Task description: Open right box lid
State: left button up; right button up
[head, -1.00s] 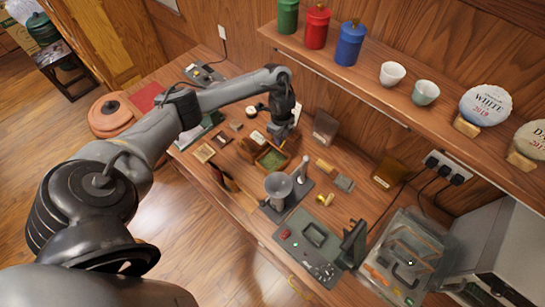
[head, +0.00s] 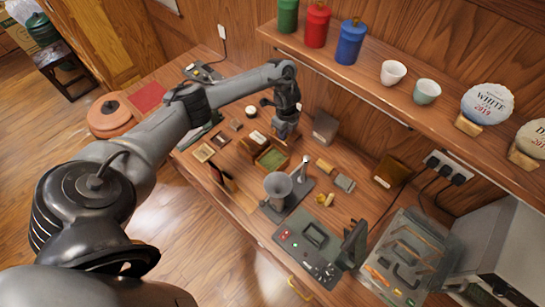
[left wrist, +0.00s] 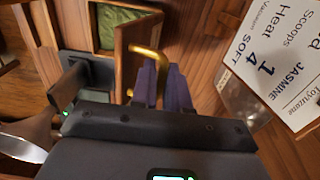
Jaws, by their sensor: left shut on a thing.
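A small wooden box with a green-lined open inside (head: 271,158) stands mid-table in the head view. Its green inside also shows at the top of the left wrist view (left wrist: 118,27). My left gripper (head: 284,131) is over the far edge of this box, pointing down. In the left wrist view its purple fingers (left wrist: 163,88) are close together against a curved brass handle (left wrist: 148,53) beside the box wall. The fingers hide part of the handle. I cannot make out the lid's angle. My right gripper is not in view.
A grey funnel stand (head: 279,187) is just in front of the box. A dark canister (head: 325,127) stands behind it to the right. A printed jasmine label (left wrist: 275,58) is close by in the left wrist view. A grey control panel (head: 308,240) lies nearer the front.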

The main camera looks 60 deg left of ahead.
pick_arm(q)
jog(key=shift+w+a+f+b, duration=0.15)
jog(key=shift+w+a+b, duration=0.05)
jog(key=shift+w+b, duration=0.25)
jog(key=shift+w+a+f+b, duration=0.1)
jog(key=shift+w+a+b, duration=0.15)
jog(key=shift+w, duration=0.2)
